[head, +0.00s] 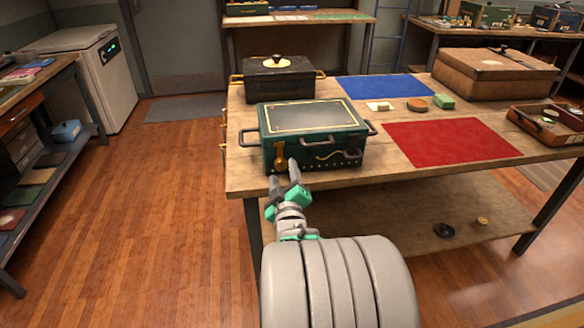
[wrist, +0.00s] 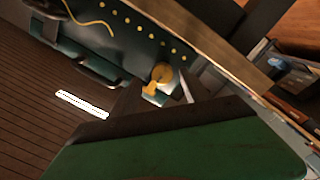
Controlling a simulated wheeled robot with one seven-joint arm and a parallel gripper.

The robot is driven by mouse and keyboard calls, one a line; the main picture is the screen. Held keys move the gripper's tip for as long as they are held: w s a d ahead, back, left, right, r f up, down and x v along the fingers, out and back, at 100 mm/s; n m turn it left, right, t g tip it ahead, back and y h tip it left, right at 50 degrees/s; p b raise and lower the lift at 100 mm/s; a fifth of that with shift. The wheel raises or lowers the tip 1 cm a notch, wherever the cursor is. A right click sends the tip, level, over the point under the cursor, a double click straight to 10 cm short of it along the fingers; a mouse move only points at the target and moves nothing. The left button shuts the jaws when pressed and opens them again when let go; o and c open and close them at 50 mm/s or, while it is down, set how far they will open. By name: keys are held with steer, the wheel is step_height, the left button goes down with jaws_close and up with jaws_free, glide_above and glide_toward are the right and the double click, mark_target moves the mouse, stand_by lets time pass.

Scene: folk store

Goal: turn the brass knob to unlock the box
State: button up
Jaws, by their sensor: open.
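A dark green box (head: 312,116) with a gold-lined lid and grey handles sits at the near left of the wooden table, its lid shut. The brass knob (head: 279,154) is on the left part of its front face, beside the front handle (head: 344,135). In the wrist view the brass knob (wrist: 160,74) shows on the dark front near a row of gold studs. My gripper (head: 283,174) is open in front of the box, just below the knob, with its fingers pointing at it. Whether the fingers touch the knob I cannot tell.
A black box (head: 280,85) with gold handles stands behind the green box. A red mat (head: 450,142) and a blue mat (head: 386,87) lie to the right. A brown case (head: 492,77) and a wooden tray (head: 520,112) stand further right. The floor at left is clear.

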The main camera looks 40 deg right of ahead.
mark_target(281, 163)
steer(key=shift+w+d, duration=0.25)
steer(key=shift+w, duration=0.4)
steer(key=shift+w+d, duration=0.2)
steer(key=shift+w, duration=0.4)
steer(key=shift+s, duration=0.1)
steer(key=shift+d, duration=0.1)
steer(key=shift+c, duration=1.3)
jaws_close()
